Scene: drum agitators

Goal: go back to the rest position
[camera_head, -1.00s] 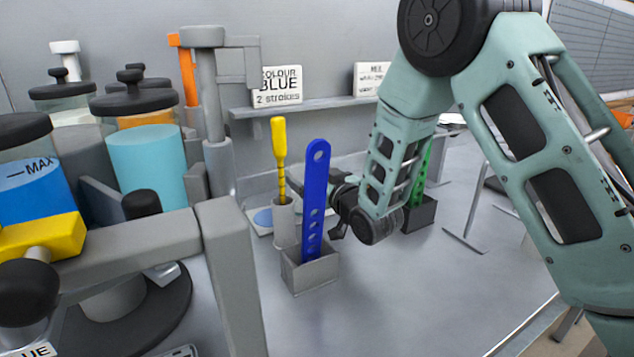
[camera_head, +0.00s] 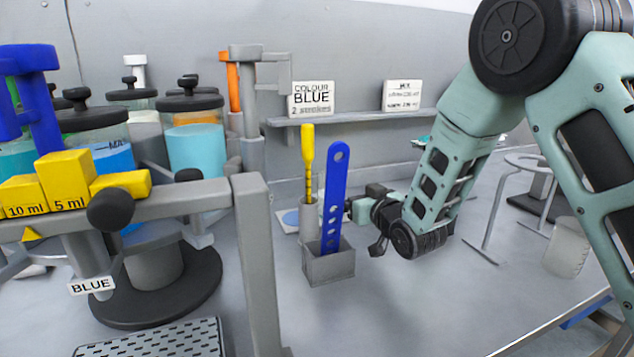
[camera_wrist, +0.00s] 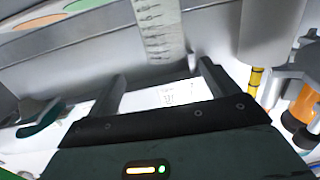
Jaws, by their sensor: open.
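My gripper (camera_head: 362,214) is at the end of my green arm, just right of the blue paddle (camera_head: 334,195) with holes. In the wrist view my gripper (camera_wrist: 162,92) has its two dark fingers spread apart, with nothing held between them. The blue paddle stands upright, tilted slightly, in a grey square holder (camera_head: 330,265). A yellow stirrer (camera_head: 308,165) stands in a grey round holder just behind it. My fingertips are partly hidden in the head view.
On the left stands a dispenser with lidded jars, a blue jar (camera_head: 112,160), a cyan jar (camera_head: 195,150) and yellow 5 ml and 10 ml blocks (camera_head: 65,182). A grey post (camera_head: 258,265) stands in front. A shelf (camera_head: 350,117) holds signs. A translucent beaker (camera_head: 566,248) stands right.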

